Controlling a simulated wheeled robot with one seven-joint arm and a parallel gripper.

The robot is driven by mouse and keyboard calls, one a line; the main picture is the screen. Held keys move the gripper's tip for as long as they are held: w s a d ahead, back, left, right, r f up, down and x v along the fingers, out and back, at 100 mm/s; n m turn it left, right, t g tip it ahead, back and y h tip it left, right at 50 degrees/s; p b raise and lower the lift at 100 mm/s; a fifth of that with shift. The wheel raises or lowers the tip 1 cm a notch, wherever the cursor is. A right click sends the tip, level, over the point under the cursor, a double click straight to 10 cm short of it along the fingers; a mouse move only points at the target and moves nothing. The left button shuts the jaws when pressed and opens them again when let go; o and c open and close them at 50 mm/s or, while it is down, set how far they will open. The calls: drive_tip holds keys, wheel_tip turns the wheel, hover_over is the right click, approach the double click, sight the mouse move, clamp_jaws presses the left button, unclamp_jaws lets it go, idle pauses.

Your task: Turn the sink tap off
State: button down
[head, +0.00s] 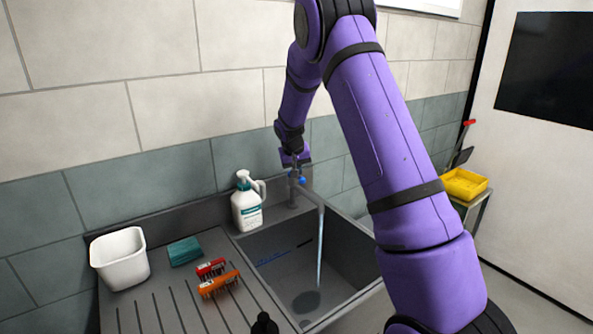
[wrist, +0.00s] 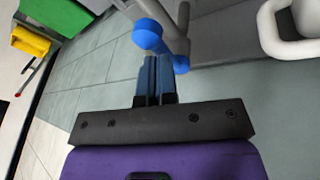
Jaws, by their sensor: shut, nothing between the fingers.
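The sink tap (head: 293,190) stands at the back of the grey sink (head: 268,248). A stream of water (head: 320,245) runs from its spout into the basin. In the wrist view the grey tap (wrist: 180,30) has a blue rounded lever end (wrist: 147,35), and another blue part sits lower on its body. My gripper (head: 295,168) is at the tap, above the sink. In the wrist view my gripper (wrist: 157,60) has its blue fingers shut and empty, with the tips right by the blue lever end. I cannot tell whether they touch it.
A white pump bottle (head: 248,205) stands left of the tap. A white tub (head: 120,260), a teal sponge (head: 184,251) and red and orange brushes (head: 219,285) sit on the drainboard (head: 150,312). A yellow tray (head: 464,184) stands at right. The tiled wall is close behind.

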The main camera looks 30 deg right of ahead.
drive_tip(key=shift+s+d, duration=0.1)
drive_tip(key=shift+d, duration=0.1)
drive_tip(key=d+n, duration=0.1)
drive_tip(key=n, duration=0.1)
drive_tip(key=d+n+t+y, duration=0.1)
drive_tip(key=d+n, duration=0.1)
drive_tip(key=shift+s, duration=0.2)
drive_tip(key=shift+w+d+n+t+y, duration=0.1)
drive_tip(key=shift+w+d+n+y, duration=0.15)
drive_tip(key=shift+d+n, duration=0.45)
drive_tip(key=shift+w+d+n+t+y, duration=0.1)
drive_tip(key=shift+w+d+n+y, duration=0.15)
drive_tip(key=shift+d+n, duration=0.4)
drive_tip(key=shift+w+d+n+t+y, duration=0.1)
drive_tip(key=shift+w+d+n+y, duration=0.15)
drive_tip(key=shift+d+n, duration=0.45)
drive_tip(key=shift+f, duration=0.1)
drive_tip(key=shift+w+a, duration=0.1)
